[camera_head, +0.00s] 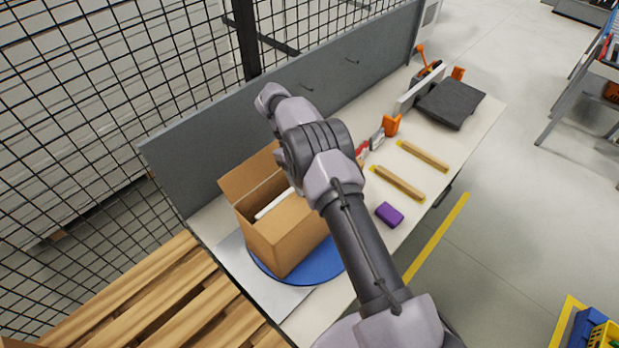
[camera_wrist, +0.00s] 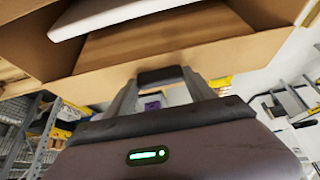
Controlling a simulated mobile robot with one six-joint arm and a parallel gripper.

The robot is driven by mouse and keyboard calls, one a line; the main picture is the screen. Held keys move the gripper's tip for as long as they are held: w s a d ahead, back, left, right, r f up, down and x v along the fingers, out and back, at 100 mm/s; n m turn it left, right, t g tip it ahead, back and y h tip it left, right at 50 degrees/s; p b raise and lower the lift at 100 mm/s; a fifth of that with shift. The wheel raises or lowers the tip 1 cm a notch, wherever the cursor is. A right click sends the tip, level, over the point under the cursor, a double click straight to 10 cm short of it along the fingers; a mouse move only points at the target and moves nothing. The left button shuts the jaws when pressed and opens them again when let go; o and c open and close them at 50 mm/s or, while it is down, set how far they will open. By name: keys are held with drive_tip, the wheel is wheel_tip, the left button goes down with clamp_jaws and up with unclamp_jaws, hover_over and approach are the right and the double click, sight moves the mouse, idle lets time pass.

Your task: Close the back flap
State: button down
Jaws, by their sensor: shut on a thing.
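An open cardboard box (camera_head: 285,235) stands on a blue round disc (camera_head: 325,268) on the bench. An upright cardboard flap (camera_head: 248,176) shows at its far side. A white item (camera_head: 272,204) lies inside, and its pale edge also shows at the top of the wrist view (camera_wrist: 110,14). My arm covers the box's right side in the head view, and my gripper is hidden there. In the wrist view my gripper (camera_wrist: 160,78) is at a cardboard edge (camera_wrist: 190,55) of the box and shut on cardboard. I cannot tell which flap or edge this is.
A grey panel (camera_head: 320,68) and mesh fence run behind the bench. To the right lie a purple block (camera_head: 389,214), wooden strips (camera_head: 398,184), orange clamps (camera_head: 391,125) and a dark pad (camera_head: 450,103). A wooden pallet (camera_head: 170,290) is at the lower left.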

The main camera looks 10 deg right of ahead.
drive_tip(key=shift+f, duration=0.15)
idle(0.4)
drive_tip(key=shift+c, duration=1.6)
unclamp_jaws()
drive_tip(key=shift+r+b, duration=0.35)
drive_tip(key=shift+r, duration=0.1)
drive_tip(key=r, duration=0.1)
drive_tip(key=r+b, duration=0.1)
drive_tip(key=shift+s+r, duration=0.3)
drive_tip(key=shift+r, duration=0.05)
drive_tip(key=s+d+r+b, duration=0.1)
drive_tip(key=s+b, duration=0.3)
drive_tip(key=s, duration=1.1)
drive_tip(key=shift+s+r, duration=0.25)
